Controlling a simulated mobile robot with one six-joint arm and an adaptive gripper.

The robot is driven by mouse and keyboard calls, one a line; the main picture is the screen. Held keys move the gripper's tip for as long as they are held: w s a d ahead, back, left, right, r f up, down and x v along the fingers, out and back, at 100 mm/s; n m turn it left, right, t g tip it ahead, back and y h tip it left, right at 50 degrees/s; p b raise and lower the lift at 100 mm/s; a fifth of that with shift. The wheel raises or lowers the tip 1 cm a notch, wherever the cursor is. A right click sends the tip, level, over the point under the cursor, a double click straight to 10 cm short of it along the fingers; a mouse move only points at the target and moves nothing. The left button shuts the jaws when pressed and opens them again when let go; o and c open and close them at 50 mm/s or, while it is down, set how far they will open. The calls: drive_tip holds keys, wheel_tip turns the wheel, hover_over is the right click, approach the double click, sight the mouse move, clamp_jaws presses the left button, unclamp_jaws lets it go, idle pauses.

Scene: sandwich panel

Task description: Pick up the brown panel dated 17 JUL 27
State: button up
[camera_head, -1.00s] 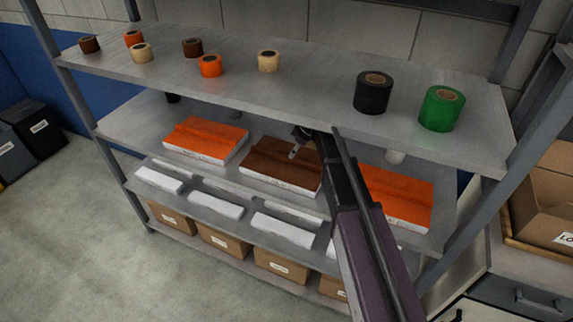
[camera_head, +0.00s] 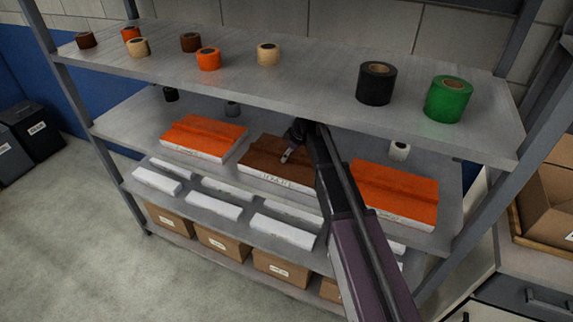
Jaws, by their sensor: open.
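The brown panel (camera_head: 262,159) lies flat on the middle shelf, between two orange panels. It has a brown top and a white front edge with dark lettering too small to read as a date. My gripper (camera_head: 286,157) is over the right part of the brown panel's top and is open. It seems empty. I cannot tell whether its fingertips touch the panel. My arm comes in from the lower right and hides the panel's right end.
Orange panels lie to the left (camera_head: 205,134) and right (camera_head: 398,190) on the same shelf. The top shelf (camera_head: 300,75) with several tape rolls overhangs close above my arm. White blocks (camera_head: 285,229) and cardboard boxes (camera_head: 281,268) sit on lower shelves. Shelf posts (camera_head: 90,130) bound the sides.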

sight(283, 153)
idle(0.5)
clamp_jaws()
drive_tip(key=shift+r, duration=0.2)
wheel_tip(283, 153, up, 4)
drive_tip(key=p, duration=0.4)
drive_tip(key=shift+f, duration=0.2)
drive_tip(key=s+a, duration=0.3)
drive_tip(key=s, duration=0.5)
drive_tip(key=s+a, duration=0.3)
drive_tip(key=s, duration=0.6)
drive_tip(key=shift+f, duration=0.25)
drive_tip(key=shift+a, duration=0.1)
